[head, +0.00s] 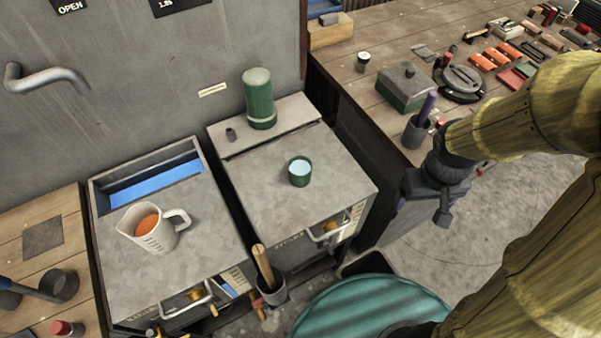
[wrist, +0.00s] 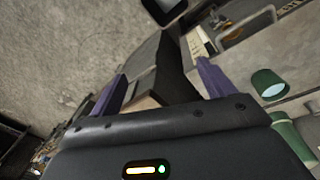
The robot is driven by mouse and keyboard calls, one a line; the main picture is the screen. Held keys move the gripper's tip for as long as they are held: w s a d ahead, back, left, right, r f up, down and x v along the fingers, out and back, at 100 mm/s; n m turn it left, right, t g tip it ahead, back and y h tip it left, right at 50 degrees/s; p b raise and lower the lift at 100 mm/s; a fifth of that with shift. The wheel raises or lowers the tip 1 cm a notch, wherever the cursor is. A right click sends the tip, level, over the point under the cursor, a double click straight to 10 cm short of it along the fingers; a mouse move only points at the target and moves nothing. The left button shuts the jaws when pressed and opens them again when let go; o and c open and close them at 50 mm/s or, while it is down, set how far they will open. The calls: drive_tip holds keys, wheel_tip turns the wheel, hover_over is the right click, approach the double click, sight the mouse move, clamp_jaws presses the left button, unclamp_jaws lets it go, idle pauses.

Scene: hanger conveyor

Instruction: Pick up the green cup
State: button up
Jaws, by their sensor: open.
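The green cup (head: 300,172) stands upright on the top of the right metal cabinet in the head view, with a pale inside. It also shows at the right of the wrist view (wrist: 268,84). My gripper (head: 426,204) is to the right of that cabinet, over its side and the floor, well apart from the cup. In the wrist view the two purple fingers of my gripper (wrist: 160,92) are spread with nothing between them.
A measuring jug (head: 152,228) with orange contents stands on the left cabinet. A cluttered wooden bench (head: 395,75) is at the right. The cabinet top around the cup is clear.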

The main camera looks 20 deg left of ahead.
drive_tip(key=a+f+n+h, duration=0.4)
drive_tip(key=a+f+n, duration=0.1)
drive_tip(key=a+n, duration=0.45)
drive_tip(key=n+t+h+b, duration=0.1)
drive_tip(key=n+t+h, duration=0.1)
drive_tip(key=n+t, duration=0.8)
approach(292, 179)
drive_tip(key=d, duration=0.3)
drive_tip(key=d+r+n+g, duration=0.1)
drive_tip(key=d, duration=0.2)
drive_tip(key=d+r+n+g, duration=0.1)
drive_tip(key=d, duration=0.2)
drive_tip(key=shift+w+d, duration=0.1)
drive_tip(key=shift+w, duration=0.2)
drive_tip(key=s+a+n+t+y, duration=0.1)
drive_tip(key=a, duration=0.1)
drive_tip(key=s+a+n+t, duration=0.1)
drive_tip(key=s+a+n, duration=0.1)
drive_tip(key=a, duration=0.1)
drive_tip(key=s+a+f+n+t+y, duration=0.1)
drive_tip(key=s+a+n+t, duration=0.1)
drive_tip(key=a, duration=0.1)
drive_tip(key=shift+s+a+n+y+b, duration=0.15)
drive_tip(key=shift+s+n+y+b, duration=0.1)
drive_tip(key=shift+y+b, duration=0.05)
drive_tip(key=p+x, duration=0.2)
drive_tip(key=x, duration=1)
drive_tip(key=shift+w, duration=0.15)
drive_tip(key=shift+w+p, duration=0.1)
drive_tip(key=shift+p, duration=0.2)
